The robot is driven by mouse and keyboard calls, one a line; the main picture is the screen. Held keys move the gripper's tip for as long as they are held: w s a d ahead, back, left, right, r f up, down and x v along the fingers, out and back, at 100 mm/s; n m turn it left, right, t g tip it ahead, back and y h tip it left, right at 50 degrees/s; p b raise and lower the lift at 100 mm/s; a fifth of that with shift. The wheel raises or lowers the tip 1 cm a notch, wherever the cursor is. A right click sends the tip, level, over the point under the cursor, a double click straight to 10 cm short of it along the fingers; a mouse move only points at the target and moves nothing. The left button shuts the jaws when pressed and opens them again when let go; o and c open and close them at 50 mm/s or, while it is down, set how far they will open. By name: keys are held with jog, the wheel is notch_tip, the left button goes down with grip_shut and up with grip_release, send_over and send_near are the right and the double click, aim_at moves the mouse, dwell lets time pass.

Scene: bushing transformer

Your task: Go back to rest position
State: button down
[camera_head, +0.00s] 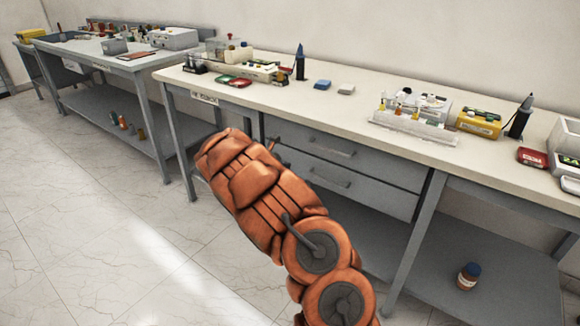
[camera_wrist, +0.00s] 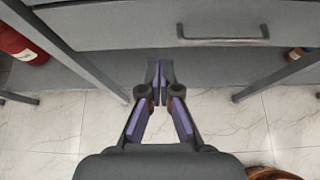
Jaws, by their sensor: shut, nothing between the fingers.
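My gripper (camera_wrist: 158,92) shows in the wrist view with its two purple and grey fingers together at the tips. Nothing is between them. The fingertips are over the tiled floor, just in front of a grey workbench (camera_wrist: 110,25) and below a drawer handle (camera_wrist: 222,35). In the head view my orange arm (camera_head: 265,195) reaches up and to the left, in front of the workbench drawers (camera_head: 345,165).
The long bench top (camera_head: 330,105) holds a white rack (camera_head: 415,125), a yellow box (camera_head: 479,122) and small tools. A brown bottle (camera_head: 468,276) stands on the lower shelf. A red cylinder (camera_wrist: 20,42) shows in the wrist view. The tiled floor (camera_head: 90,220) at left is clear.

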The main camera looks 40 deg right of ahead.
jog(key=shift+v, duration=0.8)
jog(key=s+a+r+m+g+y, duration=0.1)
jog(key=s+a+r+m, duration=0.25)
jog(key=s, duration=0.25)
jog(key=s+a+r+m+g, duration=0.2)
jog(key=s+r+m, duration=0.2)
jog(key=s, duration=0.2)
jog(key=s+a+r+m+g+y, duration=0.1)
jog(key=s+a+r+m, duration=0.25)
jog(key=s, duration=0.25)
jog(key=s+a+f+m+g+y, duration=0.2)
jog(key=s+a+m+y, duration=0.75)
jog(key=s+a, duration=1.95)
notch_tip(320, 180, up, 15)
jog(key=w+a+t+p, duration=0.1)
jog(key=w+a+p, duration=0.1)
jog(key=p, duration=1.2)
jog(key=shift+w+f+t, duration=0.2)
jog(key=shift+w+t, duration=0.2)
